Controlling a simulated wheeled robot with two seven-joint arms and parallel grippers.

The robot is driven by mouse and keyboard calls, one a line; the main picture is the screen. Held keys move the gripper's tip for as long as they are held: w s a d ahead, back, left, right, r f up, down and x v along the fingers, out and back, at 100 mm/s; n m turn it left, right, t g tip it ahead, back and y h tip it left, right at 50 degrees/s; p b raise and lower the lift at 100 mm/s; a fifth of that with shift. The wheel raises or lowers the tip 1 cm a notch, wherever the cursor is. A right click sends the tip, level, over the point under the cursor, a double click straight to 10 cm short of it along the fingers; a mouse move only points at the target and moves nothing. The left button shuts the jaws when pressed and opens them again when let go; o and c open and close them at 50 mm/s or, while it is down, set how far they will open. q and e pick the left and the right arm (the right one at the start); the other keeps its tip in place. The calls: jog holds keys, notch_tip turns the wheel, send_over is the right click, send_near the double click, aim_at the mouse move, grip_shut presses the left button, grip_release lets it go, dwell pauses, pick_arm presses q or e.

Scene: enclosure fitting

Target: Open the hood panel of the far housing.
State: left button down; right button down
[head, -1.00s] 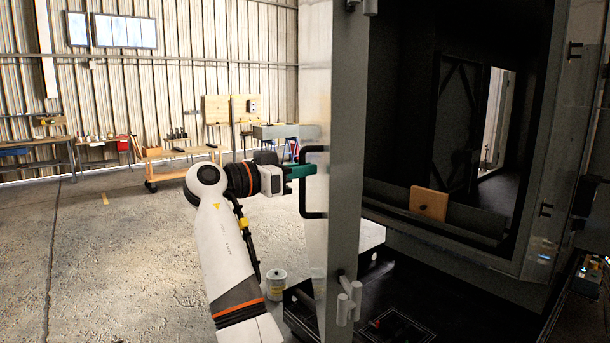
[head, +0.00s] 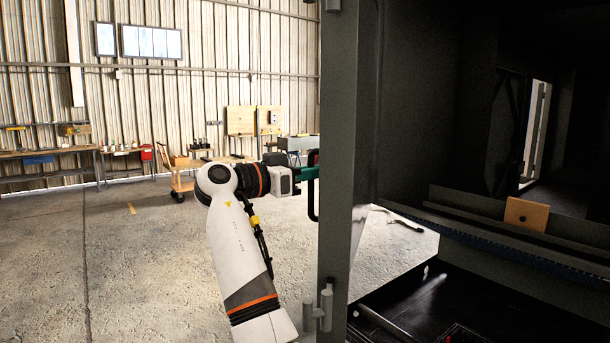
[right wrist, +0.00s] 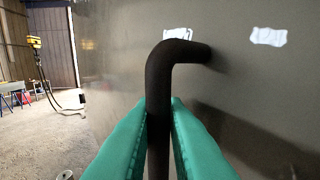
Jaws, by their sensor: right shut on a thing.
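The grey hood panel (head: 338,150) stands swung open, nearly edge-on in the head view, with the dark housing interior (head: 430,110) to its right. Its dark bar handle (head: 313,205) is on the left side of the panel. My right gripper (head: 311,173) has its green fingers at this handle. In the right wrist view, the fingers (right wrist: 159,125) close on both sides of the vertical part of the handle (right wrist: 158,85), which bends at the top towards the panel's grey face (right wrist: 240,70). My left gripper is not in view.
A small wooden block (head: 527,215) sits on a ledge inside the housing. A wooden cart (head: 185,180) and workbenches stand by the far corrugated wall. The concrete floor (head: 120,260) left of my arm is clear.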

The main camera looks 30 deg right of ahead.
jog(key=shift+w+a, duration=0.25)
jog(key=shift+w, duration=0.15)
jog(key=c, duration=1.6)
grip_release()
jog(key=shift+d, duration=0.15)
jog(key=shift+o, duration=0.4)
jog(key=shift+d, duration=0.1)
jog(key=a+b, duration=0.3)
jog(key=a, duration=0.9)
